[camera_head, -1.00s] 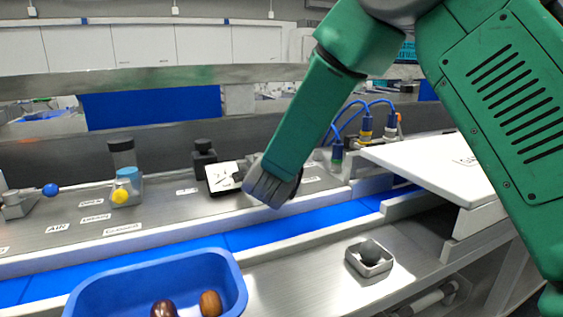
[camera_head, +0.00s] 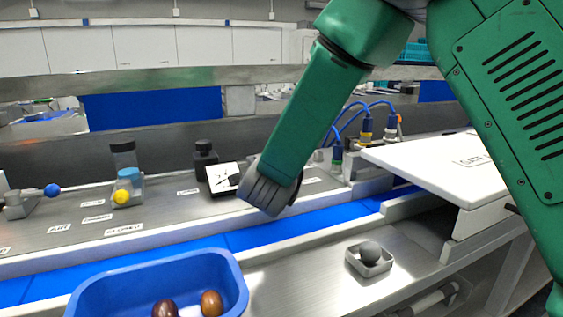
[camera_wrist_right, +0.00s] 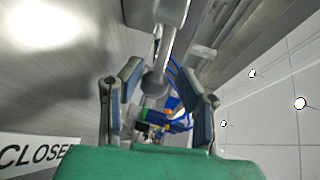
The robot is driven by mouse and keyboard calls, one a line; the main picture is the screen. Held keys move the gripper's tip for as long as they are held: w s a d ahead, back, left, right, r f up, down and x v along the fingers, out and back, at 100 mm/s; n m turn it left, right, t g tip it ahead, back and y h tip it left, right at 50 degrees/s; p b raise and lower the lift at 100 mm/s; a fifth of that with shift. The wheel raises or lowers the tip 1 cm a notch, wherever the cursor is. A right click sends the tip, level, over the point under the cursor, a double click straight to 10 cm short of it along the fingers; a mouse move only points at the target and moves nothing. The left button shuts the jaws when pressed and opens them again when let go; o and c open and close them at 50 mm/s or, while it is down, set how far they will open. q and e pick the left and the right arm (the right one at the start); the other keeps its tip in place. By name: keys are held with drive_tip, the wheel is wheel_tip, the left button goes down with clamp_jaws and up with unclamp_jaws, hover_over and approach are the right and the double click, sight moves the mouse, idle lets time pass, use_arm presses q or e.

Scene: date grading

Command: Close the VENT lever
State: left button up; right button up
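A grey lever with a round knob (camera_wrist_right: 155,84) hangs from a metal block in the right wrist view. I cannot read a VENT label, and in the head view my right gripper hides this lever. My right gripper (camera_wrist_right: 160,100) is open, with one finger on each side of the knob and visible gaps on both sides. In the head view my right gripper (camera_head: 266,194) is over the back panel, beside a white card. A CLOSED label (camera_wrist_right: 38,153) shows at the lower left of the wrist view. My left gripper is not in view.
Levers with a blue ball (camera_head: 53,190) and a yellow ball (camera_head: 121,197) stand at left on the panel. A blue tub (camera_head: 85,297) holds brown dates. A small metal tray (camera_head: 384,267) holds a dark ball. A white lid (camera_head: 430,170) juts out at right; hoses stand behind.

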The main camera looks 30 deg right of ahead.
drive_tip(key=v, duration=0.9)
drive_tip(key=shift+w+a+r, duration=0.1)
drive_tip(key=shift+w+r, duration=0.05)
